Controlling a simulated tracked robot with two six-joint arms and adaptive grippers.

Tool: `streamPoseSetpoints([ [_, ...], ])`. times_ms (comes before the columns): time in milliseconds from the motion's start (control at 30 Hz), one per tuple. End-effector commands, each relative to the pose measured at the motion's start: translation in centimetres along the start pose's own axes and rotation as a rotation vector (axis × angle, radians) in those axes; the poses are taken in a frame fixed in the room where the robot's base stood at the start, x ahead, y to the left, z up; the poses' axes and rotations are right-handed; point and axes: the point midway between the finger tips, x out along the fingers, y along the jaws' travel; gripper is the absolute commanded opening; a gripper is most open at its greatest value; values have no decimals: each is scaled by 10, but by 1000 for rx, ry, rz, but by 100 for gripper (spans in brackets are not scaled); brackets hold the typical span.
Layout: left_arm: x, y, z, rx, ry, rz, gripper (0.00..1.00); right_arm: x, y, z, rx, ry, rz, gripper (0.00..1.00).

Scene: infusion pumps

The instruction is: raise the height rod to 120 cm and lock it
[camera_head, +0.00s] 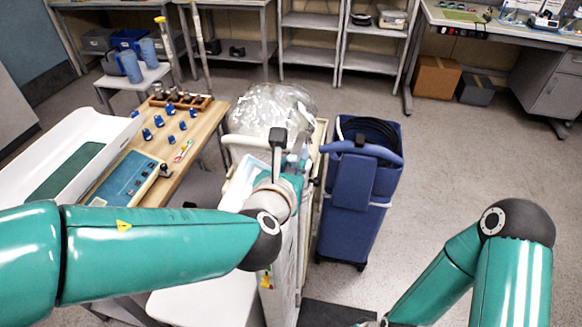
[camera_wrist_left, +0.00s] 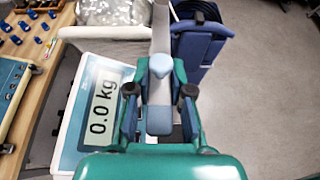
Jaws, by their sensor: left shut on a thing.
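The height rod (camera_wrist_left: 161,28) is a grey upright bar on the scale column, with a light blue knob (camera_wrist_left: 160,64) and a grey-blue block low on it. My left gripper (camera_wrist_left: 159,108) has its two dark-tipped fingers on either side of this block and is shut on it. In the head view my left gripper (camera_head: 290,172) is at the column, largely hidden by my wrist. A dark T-shaped top (camera_head: 278,139) stands just above it. The scale display (camera_wrist_left: 103,106) reads 0.0 kg. Height markings and the lock's state cannot be read. My right gripper is out of view.
A blue cart (camera_head: 352,185) stands close right of the column. A clear plastic bag (camera_head: 270,108) lies behind it. A wooden table (camera_head: 208,120) with blue knobs and a white tray scale (camera_head: 20,160) is at left. The floor (camera_head: 450,150) at right is open.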

Motion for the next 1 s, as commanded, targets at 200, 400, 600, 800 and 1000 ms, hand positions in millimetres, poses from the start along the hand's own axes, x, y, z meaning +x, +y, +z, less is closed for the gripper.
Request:
streamPoseSetpoints([
  [200, -6, 0, 15, -1, -3, 0, 0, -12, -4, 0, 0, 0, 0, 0],
  [400, -11, 0, 26, -2, -4, 0, 0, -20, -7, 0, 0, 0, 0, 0],
  [600, -15, 0, 38, -2, -5, 1, 0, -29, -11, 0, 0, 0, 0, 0],
  [800, -20, 0, 50, -2, -7, 1, 0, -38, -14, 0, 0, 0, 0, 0],
  [1000, -25, 0, 61, -2, -8, 1, 0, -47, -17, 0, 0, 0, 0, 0],
])
